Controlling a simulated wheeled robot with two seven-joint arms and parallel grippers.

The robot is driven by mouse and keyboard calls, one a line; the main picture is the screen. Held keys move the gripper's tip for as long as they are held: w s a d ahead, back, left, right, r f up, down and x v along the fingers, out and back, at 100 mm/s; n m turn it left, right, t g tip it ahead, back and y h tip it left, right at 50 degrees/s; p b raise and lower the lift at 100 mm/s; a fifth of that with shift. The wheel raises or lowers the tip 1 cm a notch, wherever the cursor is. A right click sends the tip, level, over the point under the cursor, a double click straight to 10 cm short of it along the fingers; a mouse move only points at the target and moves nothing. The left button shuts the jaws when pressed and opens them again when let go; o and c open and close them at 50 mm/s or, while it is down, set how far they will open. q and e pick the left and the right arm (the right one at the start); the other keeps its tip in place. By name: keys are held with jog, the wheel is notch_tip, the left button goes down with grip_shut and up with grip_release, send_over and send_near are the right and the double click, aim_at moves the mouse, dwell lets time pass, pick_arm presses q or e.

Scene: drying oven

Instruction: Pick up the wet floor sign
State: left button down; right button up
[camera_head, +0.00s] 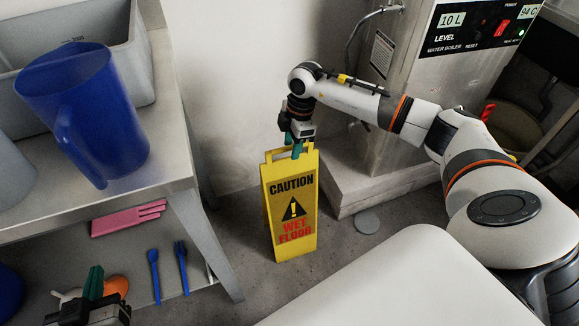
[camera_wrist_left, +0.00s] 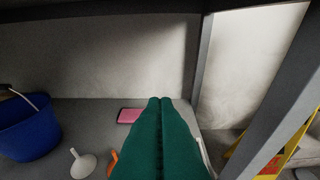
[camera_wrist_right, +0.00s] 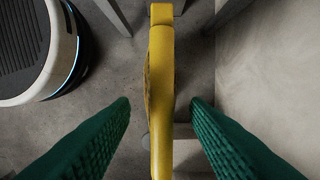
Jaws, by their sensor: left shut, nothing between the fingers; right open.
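The yellow wet floor sign (camera_head: 290,215) stands upright on the floor in the head view, between the metal table and the boiler stand. In the right wrist view its top edge (camera_wrist_right: 161,90) runs between my two green fingers. My right gripper (camera_head: 297,148) is at the sign's top handle, pointing down. In the right wrist view the right gripper (camera_wrist_right: 160,104) is open, one finger on each side of the sign with gaps. My left gripper (camera_head: 93,285) is low at the left; in the left wrist view its fingers (camera_wrist_left: 160,102) are shut and empty. Part of the sign (camera_wrist_left: 285,155) shows there.
A metal table (camera_head: 165,170) stands at the left with a blue jug (camera_head: 85,110) on top and a pink item (camera_head: 128,218) on its lower shelf. The water boiler (camera_head: 425,75) stands on a pale block (camera_head: 375,185) right of the sign. A blue bucket (camera_wrist_left: 28,128) is on the shelf.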

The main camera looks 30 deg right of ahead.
jog(key=shift+f, duration=0.4)
notch_tip(320, 180, down, 4)
jog(key=shift+w+a+b, duration=0.1)
jog(key=shift+a+b, duration=0.05)
jog(key=shift+b, duration=0.85)
jog(key=shift+f, duration=0.2)
grip_shut()
pick_arm(q)
notch_tip(320, 180, up, 8)
jog(key=w+d+t+h, duration=0.1)
jog(key=t+h, duration=0.1)
jog(key=t, duration=0.3)
jog(key=shift+d+f+t, duration=0.15)
jog(key=shift+d+t, duration=0.1)
jog(key=shift+t, duration=0.05)
pick_arm(e)
jog(key=shift+w+r, duration=0.1)
